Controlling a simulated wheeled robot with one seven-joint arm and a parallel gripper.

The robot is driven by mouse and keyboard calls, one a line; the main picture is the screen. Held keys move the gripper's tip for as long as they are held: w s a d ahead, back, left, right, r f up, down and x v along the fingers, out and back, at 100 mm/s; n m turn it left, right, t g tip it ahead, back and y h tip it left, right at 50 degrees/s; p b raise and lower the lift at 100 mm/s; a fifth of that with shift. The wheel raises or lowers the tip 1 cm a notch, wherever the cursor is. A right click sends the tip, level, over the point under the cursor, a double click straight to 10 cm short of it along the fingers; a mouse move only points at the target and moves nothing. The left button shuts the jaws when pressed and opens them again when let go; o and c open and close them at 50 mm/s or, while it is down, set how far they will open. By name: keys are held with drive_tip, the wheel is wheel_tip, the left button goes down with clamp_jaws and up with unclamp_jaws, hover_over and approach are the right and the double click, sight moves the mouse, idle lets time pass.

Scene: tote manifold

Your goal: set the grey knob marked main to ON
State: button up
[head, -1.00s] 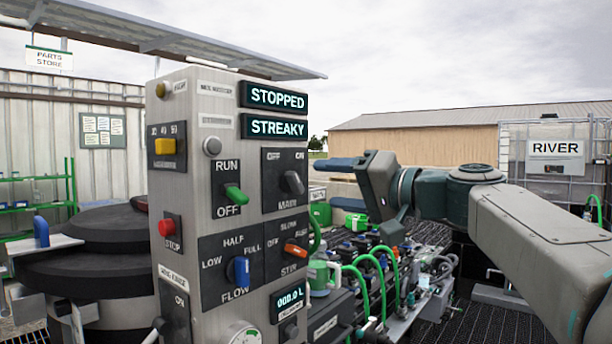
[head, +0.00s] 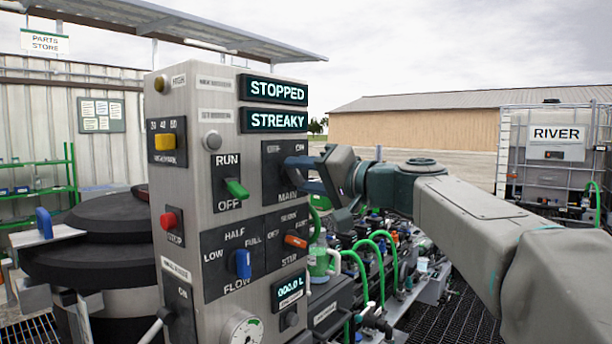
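The grey control panel (head: 225,130) stands in the middle of the head view. Its dark MAIN plate (head: 273,158) is at the upper right, with the word ON at its top right corner. My gripper (head: 294,164) is at this plate, its blue fingers pointing left over the place of the grey MAIN knob. The fingers hide the knob, so its setting does not show. I cannot tell whether the fingers are apart or closed on it. The displays above read STOPPED (head: 275,90) and STREAKY (head: 275,120).
Close by on the panel are the green RUN/OFF switch (head: 236,188), orange STIR knob (head: 296,241), blue FLOW knob (head: 243,264) and red STOP button (head: 168,220). Green hoses (head: 358,275) and fittings lie below my arm. A RIVER tank (head: 556,150) stands at the right.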

drive_tip(key=shift+m, duration=0.3)
drive_tip(key=m, duration=0.2)
drive_tip(key=shift+m+b, duration=0.3)
drive_tip(key=shift+b, duration=0.05)
drive_tip(key=m, duration=0.3)
drive_tip(key=shift+m, duration=0.4)
drive_tip(key=m, duration=0.3)
drive_tip(key=shift+f+p, duration=0.1)
drive_tip(key=shift+p, duration=0.25)
drive_tip(key=shift+f+m+p, duration=0.1)
drive_tip(key=shift+m+p, duration=0.35)
drive_tip(key=shift+m, duration=1.55)
drive_tip(key=shift+f, duration=0.1)
drive_tip(key=o, duration=1)
